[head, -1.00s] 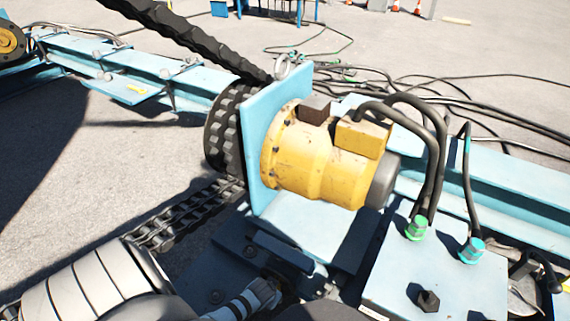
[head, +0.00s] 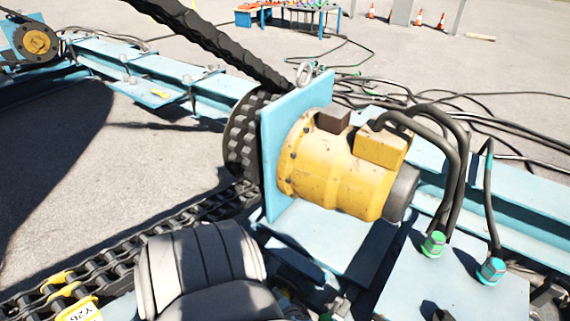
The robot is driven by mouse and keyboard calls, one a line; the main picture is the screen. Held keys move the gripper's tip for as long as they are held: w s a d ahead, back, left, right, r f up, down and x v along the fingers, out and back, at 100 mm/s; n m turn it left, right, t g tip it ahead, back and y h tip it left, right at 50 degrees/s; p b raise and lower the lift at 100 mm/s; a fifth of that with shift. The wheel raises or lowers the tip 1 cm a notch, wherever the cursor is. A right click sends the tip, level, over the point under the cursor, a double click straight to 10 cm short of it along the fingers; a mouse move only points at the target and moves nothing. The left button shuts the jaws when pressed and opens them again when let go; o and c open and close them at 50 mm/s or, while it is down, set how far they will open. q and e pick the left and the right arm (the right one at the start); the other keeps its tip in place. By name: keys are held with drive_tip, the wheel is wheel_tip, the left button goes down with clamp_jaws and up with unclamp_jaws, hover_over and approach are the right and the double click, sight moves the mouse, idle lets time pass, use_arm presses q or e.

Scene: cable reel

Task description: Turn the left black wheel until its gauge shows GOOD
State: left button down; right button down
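I cannot make out the left black wheel or its gauge in the head view. A black toothed chain sprocket (head: 243,135) stands behind the light blue upright plate (head: 285,150), but nothing shows it to be the task's wheel. A grey, ribbed, rounded arm part (head: 200,265), apparently mine, fills the bottom left of centre. Neither of my grippers can be made out in this view.
A yellow motor (head: 335,170) is bolted to the blue plate. A chain (head: 215,208) runs to the lower left. Blue beams (head: 185,85), black hoses (head: 455,165) and a box with green and cyan fittings (head: 470,285) crowd the right. Open ground (head: 50,150) lies left.

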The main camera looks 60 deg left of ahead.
use_arm(q)
drive_tip(key=c, duration=0.9)
unclamp_jaws()
drive_tip(key=shift+o, duration=0.2)
drive_tip(key=v, duration=0.7)
drive_tip(key=shift+d+r, duration=0.15)
drive_tip(key=shift+r, duration=0.05)
drive_tip(key=shift+s, duration=0.1)
